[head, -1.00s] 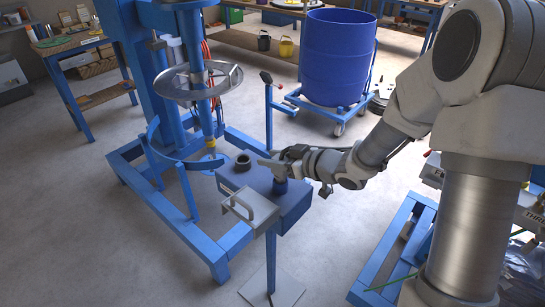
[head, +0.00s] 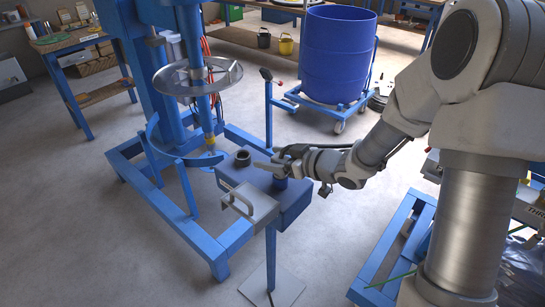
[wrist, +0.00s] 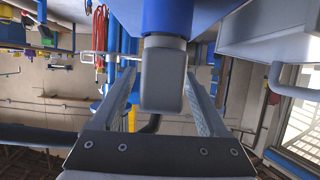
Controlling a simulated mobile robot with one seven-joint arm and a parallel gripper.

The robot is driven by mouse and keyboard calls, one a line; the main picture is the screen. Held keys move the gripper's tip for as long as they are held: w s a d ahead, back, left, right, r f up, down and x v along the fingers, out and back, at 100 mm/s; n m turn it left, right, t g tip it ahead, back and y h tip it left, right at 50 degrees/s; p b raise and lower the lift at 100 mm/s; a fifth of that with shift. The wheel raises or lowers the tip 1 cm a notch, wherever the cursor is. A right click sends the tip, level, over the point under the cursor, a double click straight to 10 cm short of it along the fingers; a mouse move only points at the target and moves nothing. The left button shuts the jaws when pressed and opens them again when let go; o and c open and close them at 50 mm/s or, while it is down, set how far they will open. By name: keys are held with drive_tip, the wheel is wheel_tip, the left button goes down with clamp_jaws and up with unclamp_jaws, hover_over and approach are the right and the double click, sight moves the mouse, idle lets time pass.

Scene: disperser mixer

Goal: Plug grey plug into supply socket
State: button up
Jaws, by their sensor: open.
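A grey plug (wrist: 162,75) stands between my two fingers in the wrist view, with its end at a blue round collar (wrist: 167,18) by the blue box. It looks seated in that collar, but its contacts are hidden. My gripper (wrist: 165,90) is open, with one finger on each side of the plug and gaps beside it. In the head view my gripper (head: 268,166) is low over the box (head: 290,205), and the blue collar (head: 281,184) shows just below it. The plug is hidden there by my gripper.
A dark round fitting (head: 243,158) is on the box top, left of my gripper. A grey lidded unit with a handle (head: 250,205) is at its front. The blue mixer frame (head: 195,230) stands left, a blue drum (head: 340,55) behind. Open floor lies in front.

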drive_tip(key=p+v, duration=0.4)
drive_tip(key=v, duration=1.3)
drive_tip(key=shift+s+d, duration=0.15)
